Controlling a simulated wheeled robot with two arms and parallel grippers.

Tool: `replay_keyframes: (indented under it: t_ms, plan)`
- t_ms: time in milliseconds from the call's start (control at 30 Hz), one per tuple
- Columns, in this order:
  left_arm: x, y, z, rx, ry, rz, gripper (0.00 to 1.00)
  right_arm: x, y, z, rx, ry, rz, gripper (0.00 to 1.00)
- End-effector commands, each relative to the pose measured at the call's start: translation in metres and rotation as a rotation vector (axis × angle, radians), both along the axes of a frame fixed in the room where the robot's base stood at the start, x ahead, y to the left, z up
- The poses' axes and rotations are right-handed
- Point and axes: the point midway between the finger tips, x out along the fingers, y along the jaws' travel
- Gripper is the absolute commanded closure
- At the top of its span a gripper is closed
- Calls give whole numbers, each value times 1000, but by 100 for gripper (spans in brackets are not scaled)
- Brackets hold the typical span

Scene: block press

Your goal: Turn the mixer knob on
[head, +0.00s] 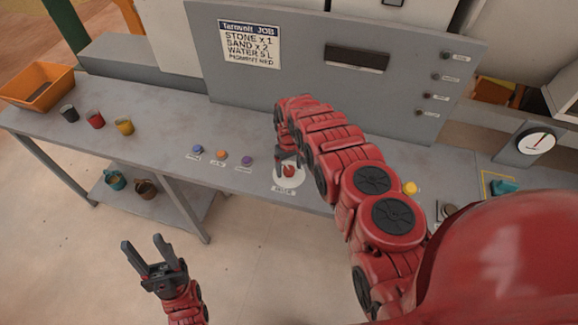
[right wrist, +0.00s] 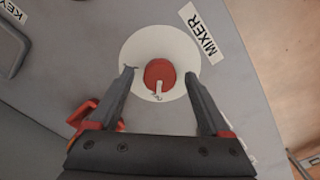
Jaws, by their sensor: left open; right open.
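The mixer knob is a round red knob (right wrist: 160,74) with a white pointer mark, on a white disc (right wrist: 138,48) beside a MIXER label (right wrist: 203,33). In the head view the knob (head: 289,171) sits near the front edge of the grey bench, partly covered by my right gripper. My right gripper (right wrist: 155,95) is open, with one finger on each side of the knob; I see gaps between the fingers and the knob. In the head view my right gripper (head: 288,160) reaches down over the disc. My left gripper (head: 147,245) is open and empty, in front of the bench over the floor.
Blue, orange and purple buttons (head: 221,155) line the bench left of the knob. Several cups (head: 95,119) and an orange bin (head: 38,87) stand further left. A grey panel (head: 300,60) rises behind. A dial gauge (head: 535,142) and a yellow button (head: 410,187) are at right.

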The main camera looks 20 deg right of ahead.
Motion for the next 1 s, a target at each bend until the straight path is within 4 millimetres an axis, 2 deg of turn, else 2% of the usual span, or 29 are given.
replay_keyframes:
  t_ms: [100, 500, 567, 1000]
  plan:
    - [0, 0, 0, 0, 0, 0, 50, 0, 0, 0, 0, 0, 0, 19]
    - [0, 0, 0, 0, 0, 0, 50, 0, 0, 0, 0, -1, 0, 91]
    - [0, 0, 0, 0, 0, 0, 50, 0, 0, 0, 0, -1, 0, 100]
    - [0, 0, -10, 0, 0, 0, 50, 1, 1, -1, -1, -2, -90, 100]
